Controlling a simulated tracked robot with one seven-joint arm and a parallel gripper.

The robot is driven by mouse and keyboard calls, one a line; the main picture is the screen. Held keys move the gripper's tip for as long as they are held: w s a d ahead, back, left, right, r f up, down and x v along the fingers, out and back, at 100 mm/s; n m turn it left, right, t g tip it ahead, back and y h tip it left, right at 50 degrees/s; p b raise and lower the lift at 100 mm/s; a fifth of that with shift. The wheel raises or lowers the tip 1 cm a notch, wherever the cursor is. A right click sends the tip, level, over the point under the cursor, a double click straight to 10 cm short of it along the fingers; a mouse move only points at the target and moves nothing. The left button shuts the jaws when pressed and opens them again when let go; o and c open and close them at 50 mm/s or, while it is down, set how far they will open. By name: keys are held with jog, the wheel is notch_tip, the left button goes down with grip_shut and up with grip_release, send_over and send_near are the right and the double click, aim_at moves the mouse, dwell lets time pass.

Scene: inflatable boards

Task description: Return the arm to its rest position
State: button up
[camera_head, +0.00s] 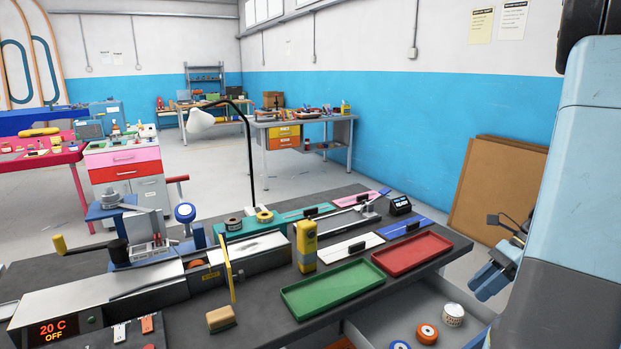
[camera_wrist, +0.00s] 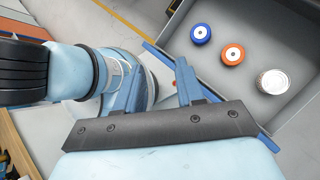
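My gripper (camera_head: 483,283) hangs at the right side of the head view, beside the right end of the workbench and just over the edge of an open drawer. Its blue fingers point down and to the left. In the wrist view my gripper (camera_wrist: 160,78) shows two blue fingers standing apart with nothing held between them. My pale blue arm fills the right edge of the head view, and part of my own body shows behind the fingers in the wrist view. The wrist is partly hidden by the arm.
The open grey drawer (camera_head: 375,325) holds an orange roll (camera_head: 427,334), a blue roll (camera_head: 400,345) and a white can (camera_head: 453,314). The dark workbench (camera_head: 190,325) carries a green tray (camera_head: 335,289) and a red tray (camera_head: 412,253). Brown boards (camera_head: 497,190) lean on the wall.

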jog(key=s+a+r+n+t+h, duration=0.3)
jog(key=a+r+n+h, duration=0.1)
jog(key=a+r+n, duration=0.5)
jog(key=s+a+r+n+t+h, duration=0.2)
jog(key=s+a+r+n+h, duration=0.2)
jog(key=a+r+n, duration=0.5)
jog(key=n, duration=0.4)
jog(key=shift+a+r+n+t, duration=0.3)
jog(key=shift+a+n+t, duration=0.1)
